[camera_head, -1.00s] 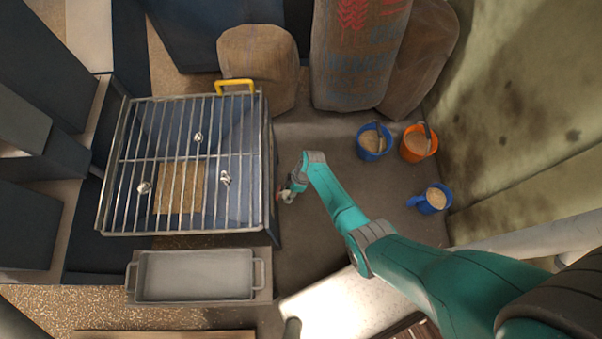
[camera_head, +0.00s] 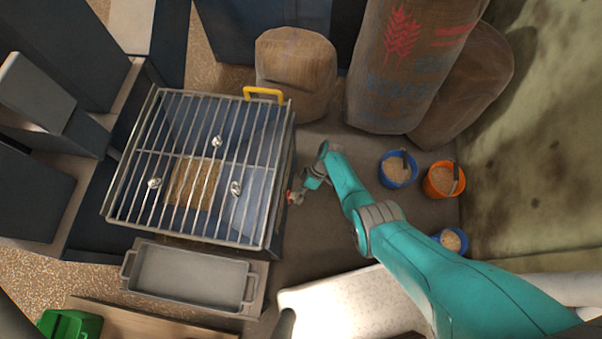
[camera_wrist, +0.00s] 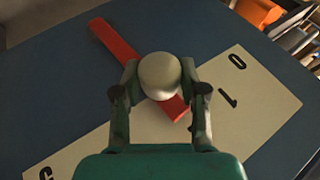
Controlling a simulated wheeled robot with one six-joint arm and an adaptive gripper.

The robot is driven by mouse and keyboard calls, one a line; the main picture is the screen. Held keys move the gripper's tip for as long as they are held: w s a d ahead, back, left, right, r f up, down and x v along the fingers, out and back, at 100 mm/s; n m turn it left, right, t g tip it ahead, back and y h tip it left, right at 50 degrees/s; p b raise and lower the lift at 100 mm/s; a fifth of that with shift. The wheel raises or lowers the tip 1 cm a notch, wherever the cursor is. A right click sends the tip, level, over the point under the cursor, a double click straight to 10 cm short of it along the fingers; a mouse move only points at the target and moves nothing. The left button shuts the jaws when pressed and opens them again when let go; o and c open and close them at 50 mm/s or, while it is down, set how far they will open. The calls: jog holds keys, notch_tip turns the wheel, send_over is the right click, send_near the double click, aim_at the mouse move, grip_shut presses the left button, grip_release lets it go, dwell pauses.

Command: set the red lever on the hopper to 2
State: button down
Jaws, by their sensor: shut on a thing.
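The hopper (camera_head: 272,200) stands at the left of the head view under a metal grate. In the wrist view the red lever (camera_wrist: 113,41) lies slantwise, with a round whitish knob (camera_wrist: 160,75) on it. My gripper (camera_wrist: 160,84) is shut on the knob, one finger on each side; in the head view it (camera_head: 294,197) is at the hopper's right side. The pale scale plate (camera_wrist: 265,105) shows 0 and 1 at the right and part of a digit, likely 3, at the lower left. The 2 is hidden, probably behind my gripper. The lever's lower end is left of the 1.
A grey tray (camera_head: 189,310) sits below the hopper. Sacks (camera_head: 297,72) stand behind. A yellow handle (camera_head: 263,91) sticks up at the grate's back edge.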

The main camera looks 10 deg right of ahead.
jog(key=c, duration=0.6)
grip_release()
jog(key=shift+r, duration=0.1)
jog(key=v, duration=1.1)
jog(key=shift+w+d+r, duration=0.2)
jog(key=shift+d+r, duration=0.05)
